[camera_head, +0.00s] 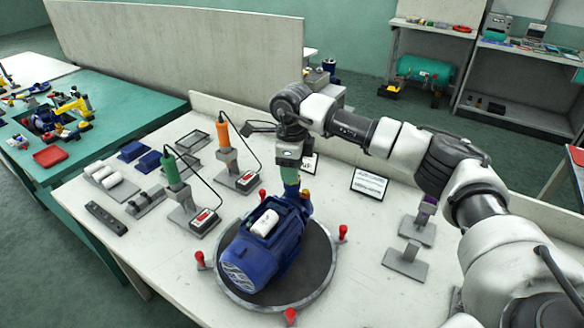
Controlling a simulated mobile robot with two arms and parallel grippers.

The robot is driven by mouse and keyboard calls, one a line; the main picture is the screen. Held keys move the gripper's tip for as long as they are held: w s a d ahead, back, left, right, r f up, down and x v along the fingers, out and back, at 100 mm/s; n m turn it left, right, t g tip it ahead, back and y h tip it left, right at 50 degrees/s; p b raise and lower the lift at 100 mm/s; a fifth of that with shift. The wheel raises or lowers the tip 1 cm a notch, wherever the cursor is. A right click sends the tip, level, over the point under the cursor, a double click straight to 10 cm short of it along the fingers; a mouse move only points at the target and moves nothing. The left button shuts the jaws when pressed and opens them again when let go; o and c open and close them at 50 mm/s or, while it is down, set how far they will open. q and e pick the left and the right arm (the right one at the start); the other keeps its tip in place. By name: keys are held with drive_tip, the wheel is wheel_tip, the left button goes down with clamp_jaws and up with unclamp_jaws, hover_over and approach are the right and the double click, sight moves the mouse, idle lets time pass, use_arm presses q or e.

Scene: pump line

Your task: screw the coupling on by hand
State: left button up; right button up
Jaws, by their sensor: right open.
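A blue motor-like unit (262,250) with a finned end and a white box on top lies on a round dark plate (302,272). My right gripper (291,186) points down at the far end of the blue unit and is open. A green part shows just below its wrist, and blue parts show around its tips. I cannot make out the coupling there, nor whether the fingers touch anything. My left gripper is out of view.
Red knobs (343,232) ring the plate. A green-handled tool (172,170) and an orange-handled tool (224,138) stand on the left. A framed sign (369,184) and grey stands (406,262) are on the right.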

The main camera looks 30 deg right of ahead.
clamp_jaws()
drive_tip(key=m, duration=0.3)
drive_tip(key=shift+p, duration=0.35)
unclamp_jaws()
drive_tip(key=shift+n+b, duration=0.35)
drive_tip(key=shift+n, duration=1.45)
